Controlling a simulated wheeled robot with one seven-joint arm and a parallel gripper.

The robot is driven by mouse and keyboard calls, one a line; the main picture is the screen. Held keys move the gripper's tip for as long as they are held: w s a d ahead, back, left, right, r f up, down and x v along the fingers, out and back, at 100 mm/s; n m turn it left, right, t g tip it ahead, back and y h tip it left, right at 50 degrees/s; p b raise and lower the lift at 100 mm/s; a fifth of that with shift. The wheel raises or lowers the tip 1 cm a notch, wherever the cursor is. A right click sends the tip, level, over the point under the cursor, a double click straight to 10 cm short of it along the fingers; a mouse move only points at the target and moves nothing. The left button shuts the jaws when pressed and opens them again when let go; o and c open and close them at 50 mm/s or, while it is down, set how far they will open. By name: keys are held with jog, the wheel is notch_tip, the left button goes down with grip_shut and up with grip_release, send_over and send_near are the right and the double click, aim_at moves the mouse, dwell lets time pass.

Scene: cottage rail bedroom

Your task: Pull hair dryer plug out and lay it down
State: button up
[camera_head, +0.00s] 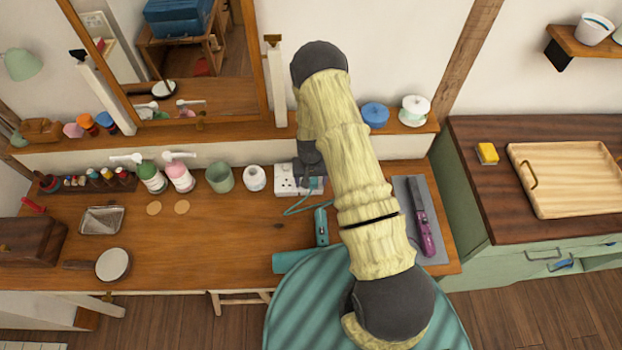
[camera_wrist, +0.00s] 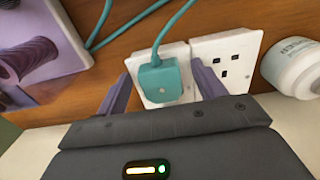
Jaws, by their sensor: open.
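The teal hair dryer plug (camera_wrist: 160,82) sits in the left socket of a white double wall outlet (camera_wrist: 232,62), its cord rising from it in the wrist view. My gripper (camera_wrist: 160,70) is open, with one finger on each side of the plug; I cannot tell whether either touches it. In the head view my arm and gripper partly hide the outlet (camera_head: 286,178), and the plug is mostly covered. The teal hair dryer (camera_head: 321,228) lies on the wooden dressing table (camera_head: 230,240), with its teal cord looping to the outlet.
A white jar (camera_head: 255,178) and a green cup (camera_head: 219,177) stand left of the outlet. A grey mat (camera_head: 408,195) with a purple styling tool (camera_head: 425,232) lies to the right. A teal round stool (camera_head: 300,310) is in front. Bare tabletop lies left of the dryer.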

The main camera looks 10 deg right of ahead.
jog(key=shift+c, duration=0.4)
jog(key=c, duration=1)
jog(key=shift+r+p, duration=1.65)
jog(key=shift+r, duration=1.15)
